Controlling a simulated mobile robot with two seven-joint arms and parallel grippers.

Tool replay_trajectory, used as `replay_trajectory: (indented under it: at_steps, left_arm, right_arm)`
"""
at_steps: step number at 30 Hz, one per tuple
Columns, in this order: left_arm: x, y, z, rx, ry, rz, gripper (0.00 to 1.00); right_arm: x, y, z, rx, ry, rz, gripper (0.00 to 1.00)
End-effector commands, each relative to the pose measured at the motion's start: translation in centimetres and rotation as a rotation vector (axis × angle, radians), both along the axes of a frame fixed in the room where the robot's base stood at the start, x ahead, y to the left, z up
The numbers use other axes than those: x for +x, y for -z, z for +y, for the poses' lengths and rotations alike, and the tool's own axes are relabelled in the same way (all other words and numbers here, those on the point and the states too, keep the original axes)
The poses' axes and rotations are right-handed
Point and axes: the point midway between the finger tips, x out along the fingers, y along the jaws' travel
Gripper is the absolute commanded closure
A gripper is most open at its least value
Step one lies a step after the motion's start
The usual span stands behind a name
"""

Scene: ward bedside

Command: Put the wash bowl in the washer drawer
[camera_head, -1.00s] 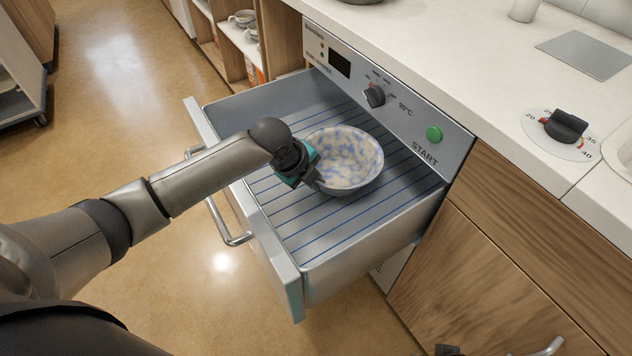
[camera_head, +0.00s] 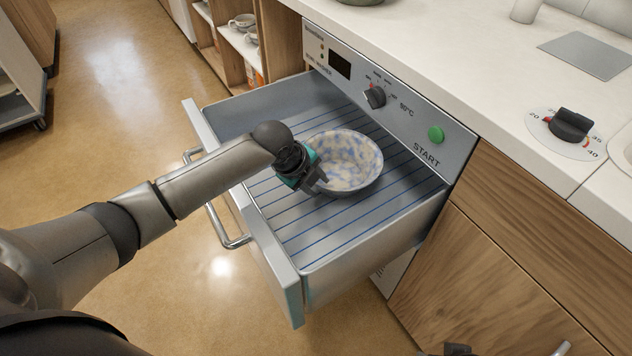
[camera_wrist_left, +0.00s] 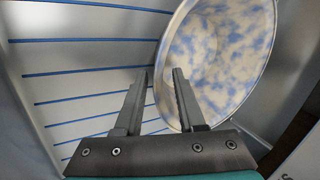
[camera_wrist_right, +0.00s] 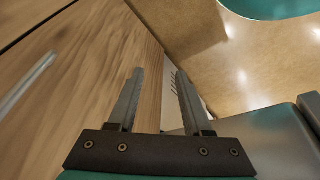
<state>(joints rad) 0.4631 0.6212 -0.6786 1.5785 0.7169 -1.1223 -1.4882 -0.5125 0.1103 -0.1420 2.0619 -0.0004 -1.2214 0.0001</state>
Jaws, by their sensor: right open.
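The wash bowl (camera_head: 350,158), cream with blue speckles, sits upright inside the pulled-out washer drawer (camera_head: 345,232), on its blue-lined floor. My left gripper (camera_head: 316,178) is at the bowl's left rim. In the left wrist view, its fingers (camera_wrist_left: 160,75) are apart, with the rim of the bowl (camera_wrist_left: 225,55) between them; one finger is over the bowl's inside and the other is outside. My right gripper (camera_wrist_right: 158,75) is open and empty beside the wooden cabinet front; only a bit of it shows at the bottom edge of the head view.
The washer panel has a dial (camera_head: 375,97) and a green start button (camera_head: 436,134). The white counter (camera_head: 470,60) lies above, with another dial (camera_head: 570,125). A wooden cabinet (camera_head: 500,260) stands right of the drawer. Open floor (camera_head: 110,110) lies to the left.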

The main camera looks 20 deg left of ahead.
Motion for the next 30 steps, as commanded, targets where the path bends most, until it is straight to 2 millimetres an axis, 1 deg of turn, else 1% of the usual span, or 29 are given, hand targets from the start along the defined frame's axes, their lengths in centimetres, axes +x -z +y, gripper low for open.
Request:
replay_trajectory:
  at_steps: [6,11,13,17,27,30]
  left_arm:
    - [0.0,0.0,0.0,0.0,0.0,0.0,0.61]
    - [-0.2,-0.7,0.1,0.001,0.0,-0.001,0.61]
    - [-0.4,-1.2,0.3,0.001,0.0,-0.001,0.61]
    - [-0.9,-2.5,0.5,0.001,-0.001,-0.002,0.61]
    - [-2.5,-6.0,1.3,0.002,0.001,-0.001,0.61]
    - [-2.9,-6.9,1.5,0.001,0.0,0.0,0.61]
  right_arm:
    - [0.0,0.0,0.0,0.001,0.0,0.0,0.5]
    - [0.1,-0.2,0.0,0.002,0.0,-0.005,0.5]
    - [-0.3,0.9,-0.1,-0.003,0.0,0.018,0.5]
    - [-0.8,2.2,-0.2,-0.006,-0.002,0.039,0.5]
    - [-3.1,5.9,-0.5,-0.015,-0.004,0.099,0.5]
    - [-3.4,6.9,-0.8,-0.019,-0.004,0.101,0.5]
